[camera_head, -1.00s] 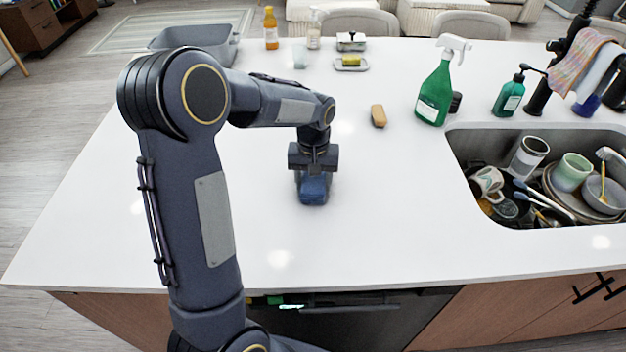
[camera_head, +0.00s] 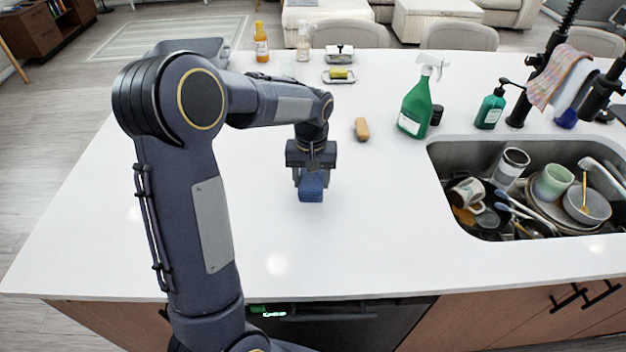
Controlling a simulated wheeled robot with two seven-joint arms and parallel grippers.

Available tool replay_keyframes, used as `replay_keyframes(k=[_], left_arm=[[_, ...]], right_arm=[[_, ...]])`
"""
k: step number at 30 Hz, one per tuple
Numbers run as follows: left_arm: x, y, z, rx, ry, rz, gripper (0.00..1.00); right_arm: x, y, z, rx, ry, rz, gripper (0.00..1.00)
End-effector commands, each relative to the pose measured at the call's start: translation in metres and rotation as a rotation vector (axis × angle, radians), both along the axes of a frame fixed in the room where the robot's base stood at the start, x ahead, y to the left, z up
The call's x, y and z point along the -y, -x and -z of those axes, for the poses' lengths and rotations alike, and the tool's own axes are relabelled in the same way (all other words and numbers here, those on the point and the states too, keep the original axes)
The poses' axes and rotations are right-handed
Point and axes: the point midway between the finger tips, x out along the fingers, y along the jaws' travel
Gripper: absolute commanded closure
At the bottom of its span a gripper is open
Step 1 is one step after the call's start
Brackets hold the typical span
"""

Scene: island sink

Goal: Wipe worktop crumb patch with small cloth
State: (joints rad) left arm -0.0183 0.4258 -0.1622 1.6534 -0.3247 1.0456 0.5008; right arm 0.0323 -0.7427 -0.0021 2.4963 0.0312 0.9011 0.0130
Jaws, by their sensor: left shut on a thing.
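My left gripper (camera_head: 311,178) points down over the middle of the white worktop (camera_head: 230,240). It is shut on a small blue cloth (camera_head: 311,188), folded or bunched between its fingers. The cloth is at or very near the worktop surface; I cannot tell whether it touches. No crumb patch can be made out on the white surface; the gripper and cloth may hide it. My right gripper is not in view.
A sink (camera_head: 440,150) full of dishes lies to the right. A green spray bottle (camera_head: 416,104), a soap dispenser (camera_head: 491,106) and a tan brush or sponge (camera_head: 361,129) stand behind. The front left worktop is clear.

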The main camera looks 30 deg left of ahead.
Motion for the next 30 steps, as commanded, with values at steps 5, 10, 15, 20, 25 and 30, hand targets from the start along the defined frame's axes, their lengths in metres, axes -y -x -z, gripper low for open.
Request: replay_keyframes(k=[5, 10, 15, 20, 25, 30], left_arm=[[-0.003, 0.000, -0.020, 0.001, 0.000, 0.000, 0.71], [-0.004, 0.001, -0.026, 0.001, 0.000, 0.000, 0.71], [-0.004, 0.001, -0.025, 0.001, 0.000, 0.000, 0.71], [-0.004, 0.001, -0.025, 0.001, 0.000, 0.000, 0.71], [-0.004, 0.001, -0.025, 0.001, 0.000, 0.000, 0.71], [-0.004, 0.001, -0.025, 0.001, 0.000, 0.000, 0.71]], right_arm=[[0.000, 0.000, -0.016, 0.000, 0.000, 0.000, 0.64], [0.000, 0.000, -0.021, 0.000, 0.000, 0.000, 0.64], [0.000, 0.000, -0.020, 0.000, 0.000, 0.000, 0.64], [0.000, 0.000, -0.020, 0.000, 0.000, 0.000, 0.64], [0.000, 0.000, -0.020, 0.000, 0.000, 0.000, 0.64], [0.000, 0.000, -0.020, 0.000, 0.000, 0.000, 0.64]])
